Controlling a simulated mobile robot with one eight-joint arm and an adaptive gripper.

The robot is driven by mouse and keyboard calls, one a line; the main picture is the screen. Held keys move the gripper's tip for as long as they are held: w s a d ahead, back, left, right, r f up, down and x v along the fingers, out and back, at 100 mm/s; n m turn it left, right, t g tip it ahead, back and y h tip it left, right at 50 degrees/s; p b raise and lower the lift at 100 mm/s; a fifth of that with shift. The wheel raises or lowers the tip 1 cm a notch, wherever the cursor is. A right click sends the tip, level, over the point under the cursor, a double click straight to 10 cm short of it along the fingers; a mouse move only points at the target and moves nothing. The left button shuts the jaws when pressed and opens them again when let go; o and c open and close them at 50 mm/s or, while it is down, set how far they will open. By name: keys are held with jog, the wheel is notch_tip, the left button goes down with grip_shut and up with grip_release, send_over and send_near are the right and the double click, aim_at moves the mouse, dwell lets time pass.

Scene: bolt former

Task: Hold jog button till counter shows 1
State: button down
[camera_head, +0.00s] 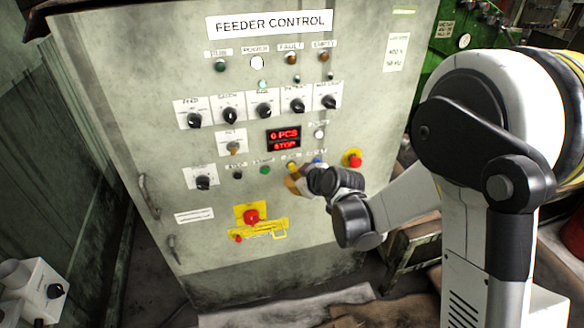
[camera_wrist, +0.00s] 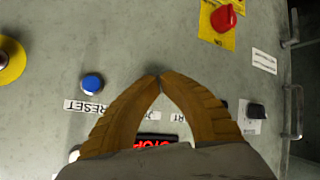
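The counter display (camera_head: 283,138) on the control panel reads "0 PCS" over "STOP" in red. Part of its red text (camera_wrist: 155,141) shows behind my fingers in the wrist view. My gripper (camera_head: 291,181) is in front of the lower button row; its orange-brown fingertips (camera_wrist: 158,78) meet, with nothing visible between them. A yellow button (camera_head: 292,166), likely the jog button, shows just above my fingers in the head view; its label is too blurred to read. In the wrist view my fingers hide it. I cannot tell whether my fingertips touch the panel.
A blue button (camera_wrist: 92,83) by a "RESET" label is left of my fingers in the wrist view. A green button (camera_head: 265,170) is to the left in the head view. Selector knobs line the panel above.

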jog(key=shift+w, duration=0.1)
dwell(0.7)
jog(key=shift+w+a, duration=0.15)
jog(key=shift+w, duration=0.15)
